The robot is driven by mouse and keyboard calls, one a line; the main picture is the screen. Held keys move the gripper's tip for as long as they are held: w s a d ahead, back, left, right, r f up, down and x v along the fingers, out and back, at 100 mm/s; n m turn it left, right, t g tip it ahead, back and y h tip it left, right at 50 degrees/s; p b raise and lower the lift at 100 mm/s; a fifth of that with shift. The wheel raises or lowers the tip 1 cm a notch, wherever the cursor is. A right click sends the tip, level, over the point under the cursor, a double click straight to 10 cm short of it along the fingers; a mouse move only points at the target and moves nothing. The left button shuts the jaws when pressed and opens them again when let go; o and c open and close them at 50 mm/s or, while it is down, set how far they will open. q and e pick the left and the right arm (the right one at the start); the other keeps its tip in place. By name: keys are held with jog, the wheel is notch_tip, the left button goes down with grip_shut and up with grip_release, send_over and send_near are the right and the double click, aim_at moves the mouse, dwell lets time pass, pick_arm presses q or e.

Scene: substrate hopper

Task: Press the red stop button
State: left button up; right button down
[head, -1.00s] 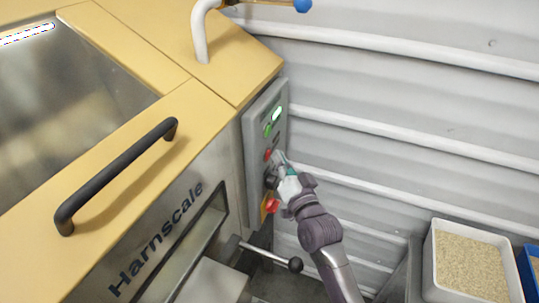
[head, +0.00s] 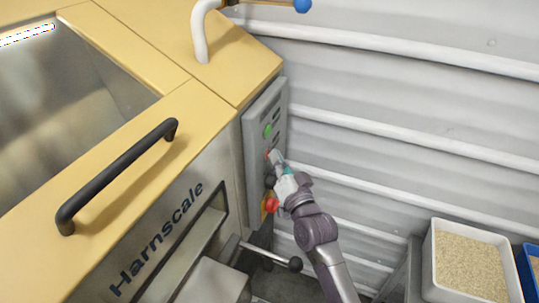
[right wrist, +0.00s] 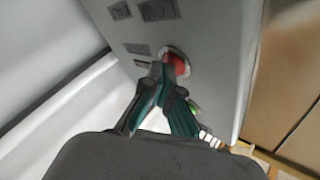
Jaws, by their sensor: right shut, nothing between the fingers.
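The red stop button (head: 267,154) is a small round button on the grey control panel (head: 251,150) at the machine's side, below a green button (head: 267,130). My right gripper (head: 275,157) is shut and empty, its tips at the red button and partly covering it. In the right wrist view, the red button (right wrist: 180,65) sits in a pale ring, and the closed fingertips (right wrist: 166,62) overlap its left edge. They look in contact, though exact depth is hard to tell. My left gripper is out of view.
Below on the panel are a black knob (head: 270,181) and a larger red mushroom button (head: 271,205) on yellow. A ball-ended lever (head: 294,264) sticks out lower down. A corrugated wall (head: 400,110) stands close on the right. A white bin (head: 434,270) of grain is at lower right.

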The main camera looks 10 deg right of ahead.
jog(key=shift+s+d+p, duration=0.3)
jog(key=shift+s+d, duration=0.2)
jog(key=shift+d, duration=0.2)
jog(key=shift+s+d+p, duration=0.3)
jog(key=shift+s+d, duration=0.4)
jog(key=shift+d, duration=0.35)
jog(key=shift+s+d+p, duration=0.3)
jog(key=shift+s+d, duration=0.4)
jog(key=shift+d, duration=0.3)
